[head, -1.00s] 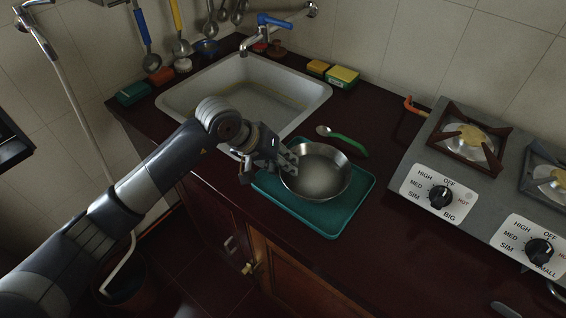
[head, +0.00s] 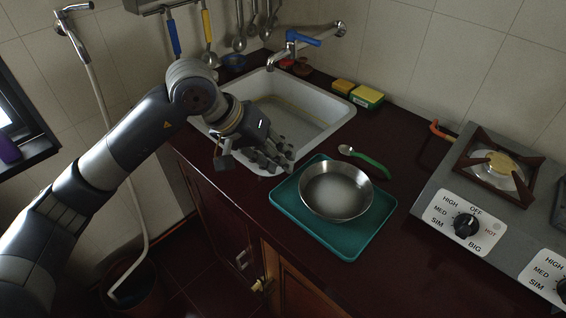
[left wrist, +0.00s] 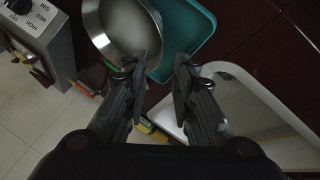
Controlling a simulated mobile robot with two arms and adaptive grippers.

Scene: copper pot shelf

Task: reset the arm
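My left gripper (head: 272,160) hangs in the head view over the counter edge by the sink's front corner, left of the metal bowl. In the left wrist view its two fingers (left wrist: 168,62) stand apart with nothing between them, so it is open and empty. The shiny metal bowl (head: 336,190) sits upright on the teal tray (head: 345,247). The bowl also shows in the left wrist view (left wrist: 125,25), beyond the fingers and apart from them in the head view. My right gripper is in neither view.
The white sink (head: 340,108) lies behind my left gripper. A green-handled spoon (head: 368,162) lies behind the bowl. Sponges (head: 366,97) stand by the wall. A stove (head: 520,215) is at the right. Utensils (head: 206,30) hang above the sink. The counter between tray and stove is clear.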

